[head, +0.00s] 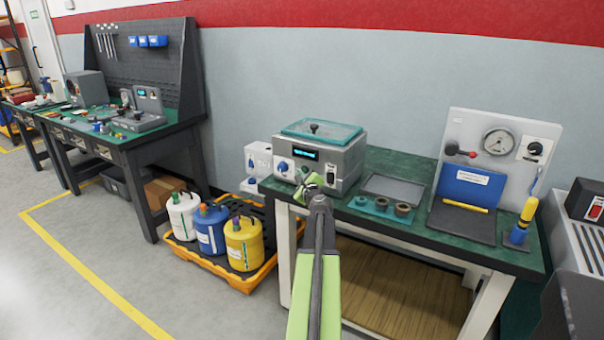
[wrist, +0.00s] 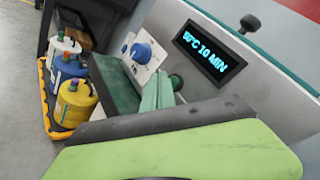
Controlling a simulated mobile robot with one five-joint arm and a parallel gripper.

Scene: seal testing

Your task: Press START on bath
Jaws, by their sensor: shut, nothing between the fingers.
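The bath (head: 345,165) is a grey box with a teal lid and black knob, on the left of the green-topped bench. Its front has a blue knob (wrist: 140,52) and a lit display (wrist: 210,48) reading 50°C 10 MIN in the wrist view. A small round green button (wrist: 176,82) sits below the display, partly hidden; I cannot read any label on it. My gripper (head: 313,182) is shut and empty, close in front of the bath's front face. In the wrist view its light green tip is beside the green button; I cannot tell whether they touch.
A grey tray (head: 393,189) and several teal-based rings lie right of the bath. A gauge panel (head: 497,145) stands further right. White, blue and yellow jugs stand in an orange-edged tray (head: 245,284) on the floor, left of the bench.

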